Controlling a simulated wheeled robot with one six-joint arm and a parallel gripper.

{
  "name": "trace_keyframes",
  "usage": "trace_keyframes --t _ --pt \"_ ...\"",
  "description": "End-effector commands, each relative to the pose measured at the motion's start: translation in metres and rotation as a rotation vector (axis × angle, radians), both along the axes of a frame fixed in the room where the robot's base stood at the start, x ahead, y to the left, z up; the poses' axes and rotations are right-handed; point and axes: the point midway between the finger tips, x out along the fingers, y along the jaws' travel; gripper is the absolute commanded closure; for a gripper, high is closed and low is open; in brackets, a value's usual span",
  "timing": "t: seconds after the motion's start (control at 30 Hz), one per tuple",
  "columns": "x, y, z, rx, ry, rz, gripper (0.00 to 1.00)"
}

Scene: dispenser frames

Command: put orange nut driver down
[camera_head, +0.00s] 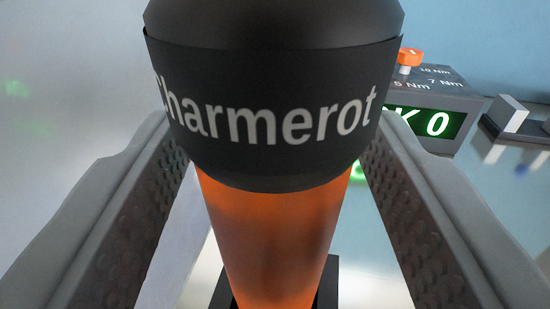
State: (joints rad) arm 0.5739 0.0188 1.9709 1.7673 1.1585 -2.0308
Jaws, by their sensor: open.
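The orange nut driver (270,235) fills the middle of the view, close to the camera. It has a black collar with the white word "Charmerot" and an orange shaft running down the picture. My gripper (278,190) is open, with one grey finger on each side of the driver. A gap shows between the shaft and the right finger; on the left the collar overlaps the finger. The driver's lower end runs out of the picture, in front of a black part (327,285) at the bottom, so I cannot tell what it rests in.
A dark box (430,95) with an orange knob, "Nm" markings and a green lit display stands at the right. Beyond it is a grey block (507,113) on a dark base at the right edge. The left side shows a plain grey surface.

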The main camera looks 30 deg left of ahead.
Motion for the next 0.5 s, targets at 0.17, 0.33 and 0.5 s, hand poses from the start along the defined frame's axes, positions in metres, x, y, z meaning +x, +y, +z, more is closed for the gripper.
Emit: trace_keyframes --t 0.17,0.33,0.5 --pt "0.000 0.000 0.003 -0.001 -0.001 0.000 0.45" --pt "-0.016 -0.010 0.003 -0.001 -0.001 -0.002 0.45" --pt "-0.042 -0.026 0.003 -0.001 -0.001 -0.003 0.45"
